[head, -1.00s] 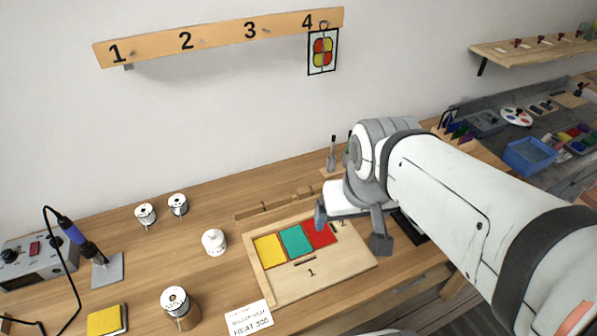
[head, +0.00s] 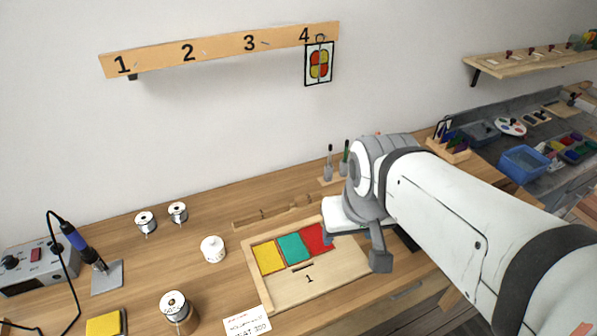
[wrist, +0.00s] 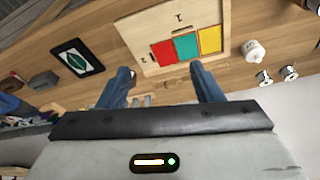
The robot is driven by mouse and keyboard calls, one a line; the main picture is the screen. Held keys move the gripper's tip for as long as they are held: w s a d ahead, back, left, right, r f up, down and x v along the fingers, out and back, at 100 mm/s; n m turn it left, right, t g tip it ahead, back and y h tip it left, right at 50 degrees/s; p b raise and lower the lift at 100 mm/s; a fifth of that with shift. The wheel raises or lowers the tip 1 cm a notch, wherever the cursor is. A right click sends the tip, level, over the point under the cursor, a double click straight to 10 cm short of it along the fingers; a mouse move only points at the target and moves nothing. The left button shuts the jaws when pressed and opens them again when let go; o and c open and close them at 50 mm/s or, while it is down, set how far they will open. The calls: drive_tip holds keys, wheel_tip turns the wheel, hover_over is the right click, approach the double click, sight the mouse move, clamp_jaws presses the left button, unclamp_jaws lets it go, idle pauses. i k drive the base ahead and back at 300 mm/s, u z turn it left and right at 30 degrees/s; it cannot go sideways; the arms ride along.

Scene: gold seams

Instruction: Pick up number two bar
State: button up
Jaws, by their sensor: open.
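The wooden tray (head: 345,280) holds yellow (head: 268,257), teal (head: 293,247) and red (head: 316,238) panels. A short dark bar (head: 302,267) lies beside the number 1 on the tray. In the wrist view, a small dark mark (wrist: 145,58) beside the red panel appears to be the number two bar; its label is unreadable there. In the head view my gripper hides that spot. My gripper (head: 354,250) is open above the tray's right side. In the wrist view its fingers (wrist: 160,72) are apart, with nothing held between them.
A white pot (head: 212,249) and solder spools (head: 146,222) stand left of the tray. Wooden strips (head: 265,215) lie behind it. Brushes in a stand (head: 328,172) are at the back. A dark-framed picture (wrist: 78,58) lies near the tray in the wrist view.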

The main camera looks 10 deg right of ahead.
sight(312, 197)
drive_tip(key=u, duration=0.05)
drive_tip(key=k, duration=0.5)
drive_tip(key=u, duration=2.95)
drive_tip(key=k, duration=1.35)
drive_tip(key=z, duration=2.1)
drive_tip(key=i, duration=1)
